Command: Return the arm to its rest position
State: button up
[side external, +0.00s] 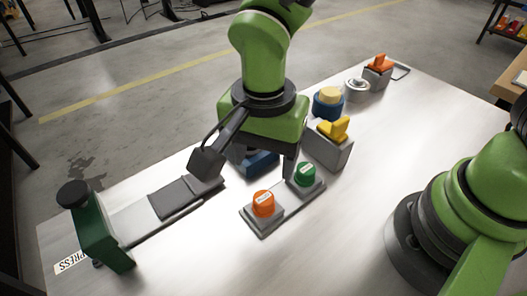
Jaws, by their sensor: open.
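My gripper (264,150) hangs from the green arm over the middle of the light table, pointing down. It is open, with no object visible in it. One dark finger shows just left of the green button and appears close to it; I cannot tell if they touch. The other finger is not clearly seen. A dark block with a cable sticks out at the gripper's lower left. A blue-based part (262,164) sits behind and below the gripper, mostly hidden by it.
An orange button (263,204) and green button (304,174) stand on a grey plate. Right and behind are a yellow switch (334,128), blue-and-cream knob (328,102), silver disc (356,88) and orange switch (379,64). A green post (103,232) with a black knob stands left, beside a grey slide (150,212).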

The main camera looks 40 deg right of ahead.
dwell(0.4)
jog(key=d+r+n+t+y, duration=0.1)
jog(key=d+r, duration=0.4)
jog(key=r, duration=0.3)
jog(key=s+d+r+n+t+y, duration=0.1)
jog(key=s+d+r+n+t, duration=0.5)
jog(key=s+d+r, duration=0.3)
jog(key=shift+s+d+r+n, duration=0.35)
jog(key=shift+d+r+n, duration=0.05)
jog(key=shift+d, duration=0.5)
